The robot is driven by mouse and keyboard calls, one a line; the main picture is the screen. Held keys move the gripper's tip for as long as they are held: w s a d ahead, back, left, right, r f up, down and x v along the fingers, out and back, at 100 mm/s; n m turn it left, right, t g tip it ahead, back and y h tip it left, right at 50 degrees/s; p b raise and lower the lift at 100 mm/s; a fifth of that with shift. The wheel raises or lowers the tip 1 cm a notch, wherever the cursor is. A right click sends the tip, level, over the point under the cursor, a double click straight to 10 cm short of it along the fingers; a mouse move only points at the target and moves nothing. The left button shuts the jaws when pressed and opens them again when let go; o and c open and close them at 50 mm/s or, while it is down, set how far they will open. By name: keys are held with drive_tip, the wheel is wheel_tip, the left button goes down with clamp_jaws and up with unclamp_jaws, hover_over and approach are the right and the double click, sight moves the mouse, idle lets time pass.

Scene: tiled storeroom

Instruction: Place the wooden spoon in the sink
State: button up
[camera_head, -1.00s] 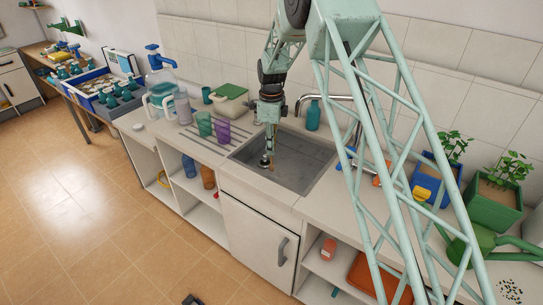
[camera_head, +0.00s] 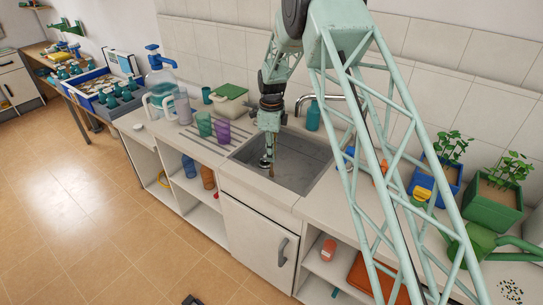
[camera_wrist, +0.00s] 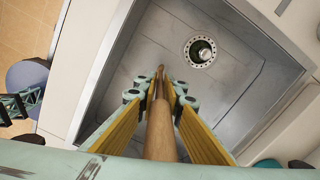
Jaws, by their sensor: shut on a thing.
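The wooden spoon (camera_wrist: 159,135) is a brown wooden rod between the fingers of my gripper (camera_wrist: 157,92) in the wrist view. The gripper is shut on it, and it points down toward the basin. In the head view the spoon (camera_head: 271,170) hangs below my gripper (camera_head: 270,132), over the sink. The grey metal sink (camera_head: 306,175) is set into the counter; in the wrist view its floor (camera_wrist: 150,45) and round drain (camera_wrist: 200,51) lie below the gripper. I cannot tell whether the spoon's lower end touches the sink floor.
A chrome faucet (camera_head: 335,98) and a teal bottle (camera_head: 313,116) stand behind the sink. Green and purple cups (camera_head: 222,131) stand left of it. A blue planter (camera_head: 447,180) and a green planter (camera_head: 490,205) are at the right. The basin is otherwise clear.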

drive_tip(key=shift+f, duration=0.15)
drive_tip(key=o, duration=0.7)
drive_tip(key=shift+o, duration=0.2)
drive_tip(key=shift+r+p, duration=0.35)
drive_tip(key=shift+r, duration=5.8)
